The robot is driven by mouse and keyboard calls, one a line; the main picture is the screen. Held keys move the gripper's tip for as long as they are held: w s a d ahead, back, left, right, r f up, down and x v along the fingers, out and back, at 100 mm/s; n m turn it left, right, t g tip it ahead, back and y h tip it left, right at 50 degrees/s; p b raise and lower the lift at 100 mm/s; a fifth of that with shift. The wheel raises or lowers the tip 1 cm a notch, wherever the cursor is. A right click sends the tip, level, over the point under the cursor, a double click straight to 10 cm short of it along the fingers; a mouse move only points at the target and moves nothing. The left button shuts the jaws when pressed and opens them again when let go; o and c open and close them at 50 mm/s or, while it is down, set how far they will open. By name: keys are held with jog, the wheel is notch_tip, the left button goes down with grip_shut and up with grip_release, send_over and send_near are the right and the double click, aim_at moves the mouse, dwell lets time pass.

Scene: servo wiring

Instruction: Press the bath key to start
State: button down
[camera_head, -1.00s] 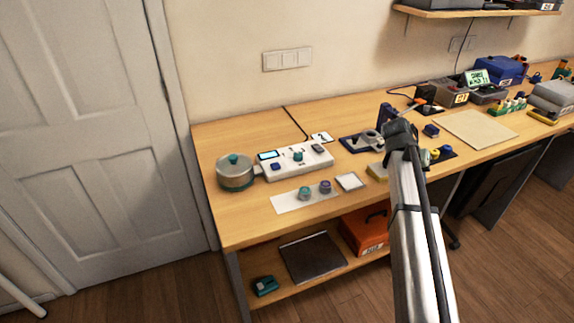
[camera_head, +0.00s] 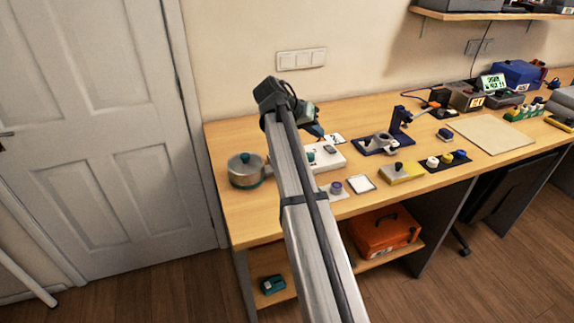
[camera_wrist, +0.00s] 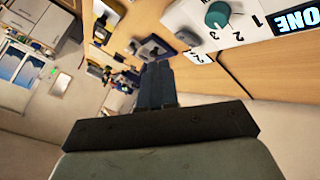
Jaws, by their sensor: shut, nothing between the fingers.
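The white control box (camera_head: 331,163) sits on the bench, partly hidden by my arm in the head view. Its teal dial (camera_head: 311,156) shows; its left part with the blue key and screen is hidden there. In the wrist view the box (camera_wrist: 184,22) is at the top right, with the teal dial (camera_wrist: 218,15), printed numbers and a lit screen (camera_wrist: 297,17), cut by the edge, reading "ONE". I cannot make out the key there. A lidded pot (camera_head: 246,176) stands left of the box. My gripper (camera_head: 319,132) is above and behind the box; its fingers (camera_wrist: 155,82) are shut and empty.
In front of the box are a purple-topped knob (camera_head: 337,187) and a white square tray (camera_head: 361,183). The bench's left back corner is clear.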

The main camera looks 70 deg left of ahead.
jog(key=s+a+n+y, duration=0.1)
jog(key=s+a, duration=0.2)
jog(key=s, duration=0.6)
jog(key=shift+w, duration=0.1)
jog(key=shift+f, duration=4.3)
jog(key=shift+f, duration=0.15)
jog(key=shift+f, duration=0.3)
jog(key=shift+f, duration=0.5)
jog(key=shift+r, duration=0.95)
